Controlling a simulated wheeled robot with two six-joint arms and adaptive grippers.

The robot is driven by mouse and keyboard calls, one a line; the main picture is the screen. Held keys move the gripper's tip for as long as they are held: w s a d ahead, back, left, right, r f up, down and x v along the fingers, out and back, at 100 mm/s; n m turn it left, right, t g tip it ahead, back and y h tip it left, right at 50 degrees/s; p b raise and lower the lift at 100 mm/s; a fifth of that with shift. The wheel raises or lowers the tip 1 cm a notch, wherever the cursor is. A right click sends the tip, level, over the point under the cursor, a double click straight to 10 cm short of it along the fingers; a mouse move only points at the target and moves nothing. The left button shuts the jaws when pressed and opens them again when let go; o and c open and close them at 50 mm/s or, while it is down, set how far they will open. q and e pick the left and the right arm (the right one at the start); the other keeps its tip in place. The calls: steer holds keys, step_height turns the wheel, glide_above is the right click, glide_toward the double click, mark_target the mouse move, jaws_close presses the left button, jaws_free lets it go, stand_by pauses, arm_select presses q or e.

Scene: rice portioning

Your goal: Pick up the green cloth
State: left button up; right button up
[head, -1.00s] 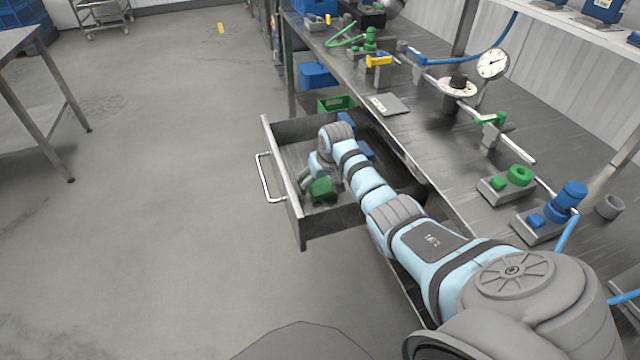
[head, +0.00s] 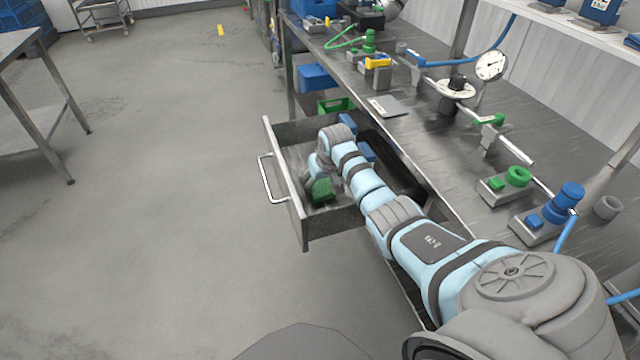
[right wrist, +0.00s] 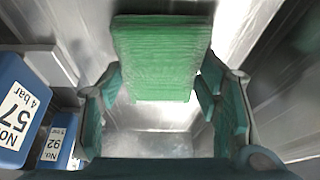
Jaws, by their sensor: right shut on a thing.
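The green cloth (head: 321,189) is in the open drawer, at the end of my right arm. In the right wrist view the cloth (right wrist: 162,58) is a ribbed, folded green block between the fingers. My right gripper (head: 314,177) reaches down into the drawer and is shut on the cloth; its fingers (right wrist: 160,92) show on both sides of it. Whether the cloth touches the drawer floor cannot be told. My left gripper is not in view.
The drawer (head: 285,184) is pulled out, with its front wall and handle at the left. Blue labelled blocks (right wrist: 18,108) lie beside the gripper. The workbench (head: 440,150) above carries valves and a gauge.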

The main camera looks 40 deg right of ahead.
mark_target(320, 184)
step_height(320, 184, up, 20)
steer(key=p, duration=0.5)
steer(key=shift+r, duration=0.15)
steer(key=shift+o, duration=1.3)
steer(key=shift+w, duration=0.1)
steer(key=shift+c, duration=1.2)
